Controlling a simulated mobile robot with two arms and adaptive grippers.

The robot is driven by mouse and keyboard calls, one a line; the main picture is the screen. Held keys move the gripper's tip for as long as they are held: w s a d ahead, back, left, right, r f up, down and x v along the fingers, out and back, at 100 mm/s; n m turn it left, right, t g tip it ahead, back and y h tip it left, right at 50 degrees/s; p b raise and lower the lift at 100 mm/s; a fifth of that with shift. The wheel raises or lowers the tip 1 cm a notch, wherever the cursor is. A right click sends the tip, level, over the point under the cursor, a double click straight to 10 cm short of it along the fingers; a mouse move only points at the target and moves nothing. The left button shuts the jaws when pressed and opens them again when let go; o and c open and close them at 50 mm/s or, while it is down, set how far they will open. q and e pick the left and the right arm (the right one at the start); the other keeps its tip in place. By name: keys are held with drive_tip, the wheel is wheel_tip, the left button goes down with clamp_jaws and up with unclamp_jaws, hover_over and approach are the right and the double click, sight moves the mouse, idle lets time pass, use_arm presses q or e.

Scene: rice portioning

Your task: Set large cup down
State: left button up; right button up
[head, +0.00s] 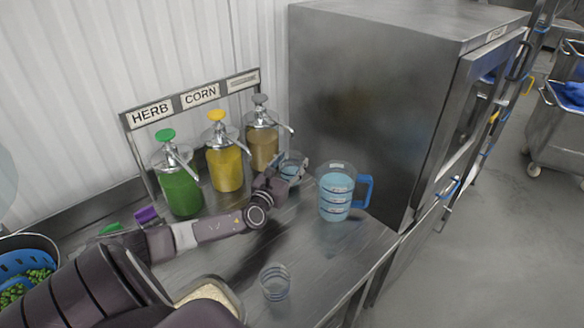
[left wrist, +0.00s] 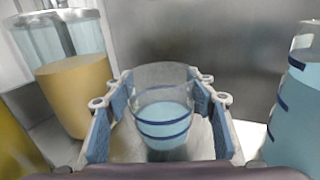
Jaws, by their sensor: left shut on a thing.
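The large cup (left wrist: 163,122) is clear with dark blue bands and holds light blue liquid. It stands upright between the padded fingers of my left gripper (left wrist: 160,110), which is shut on it. In the head view the large cup (head: 291,167) shows partly behind my left gripper (head: 287,176), near the back of the steel counter (head: 325,255). I cannot tell whether its base touches the counter. My right gripper is not in view.
A measuring jug (head: 336,193) of blue liquid with a blue handle stands right of the cup. Green (head: 181,190), yellow (head: 224,165) and tan (head: 262,142) pump dispensers stand left. An empty banded cup (head: 275,284) stands in front. A steel cabinet (head: 360,95) stands behind.

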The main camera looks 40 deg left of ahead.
use_arm(q)
drive_tip(key=shift+f, duration=0.8)
drive_tip(key=shift+w, duration=0.15)
drive_tip(key=shift+f, duration=0.2)
drive_tip(key=shift+f, duration=0.15)
drive_tip(key=o, duration=1.3)
